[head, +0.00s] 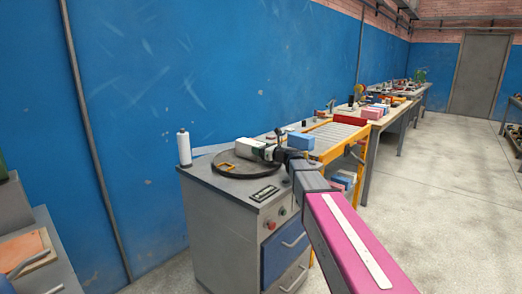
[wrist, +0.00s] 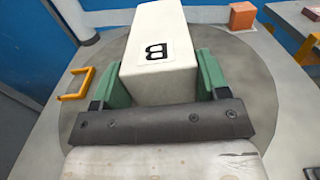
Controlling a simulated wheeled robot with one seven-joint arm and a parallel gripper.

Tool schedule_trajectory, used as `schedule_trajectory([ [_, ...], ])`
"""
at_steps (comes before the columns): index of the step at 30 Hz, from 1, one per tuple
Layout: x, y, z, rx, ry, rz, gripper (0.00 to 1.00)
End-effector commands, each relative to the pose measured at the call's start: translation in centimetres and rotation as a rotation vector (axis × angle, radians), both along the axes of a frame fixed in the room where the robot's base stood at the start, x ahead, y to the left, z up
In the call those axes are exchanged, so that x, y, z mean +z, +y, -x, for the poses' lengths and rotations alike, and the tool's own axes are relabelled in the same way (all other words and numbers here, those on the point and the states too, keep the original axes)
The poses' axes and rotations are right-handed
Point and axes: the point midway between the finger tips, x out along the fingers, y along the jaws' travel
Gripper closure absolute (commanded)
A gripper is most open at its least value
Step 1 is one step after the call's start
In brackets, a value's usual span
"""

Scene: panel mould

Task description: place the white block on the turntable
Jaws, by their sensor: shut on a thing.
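The white block (wrist: 158,35) carries a black letter B label and sits between the two green fingers of my gripper (wrist: 157,78) in the wrist view. My gripper is shut on it. In the head view the block (head: 248,146) and my gripper (head: 262,151) are over the dark round turntable (head: 245,168). In the wrist view the turntable (wrist: 235,95) spreads below and around the block. I cannot tell whether the block touches the turntable surface.
A yellow bracket (wrist: 76,86) lies at the turntable's left side. An orange block (wrist: 242,16) stands near its far right edge. A white bottle (head: 184,148) stands at the cabinet's back left corner. A roller conveyor (head: 335,135) with a blue block (head: 300,141) adjoins on the right.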

Motion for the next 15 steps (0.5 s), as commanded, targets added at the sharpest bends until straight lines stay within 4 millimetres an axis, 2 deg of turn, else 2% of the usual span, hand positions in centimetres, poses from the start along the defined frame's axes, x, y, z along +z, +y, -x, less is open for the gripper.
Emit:
schedule_trajectory([
  [9,-0.17,0.01,0.01,0.0,0.0,-0.003,0.77],
  [10,-0.19,0.0,0.0,0.0,0.001,-0.001,0.22],
  [12,-0.18,0.01,-0.01,0.0,0.0,0.0,0.07],
  [15,-0.17,0.0,0.0,0.0,0.0,0.0,0.07],
])
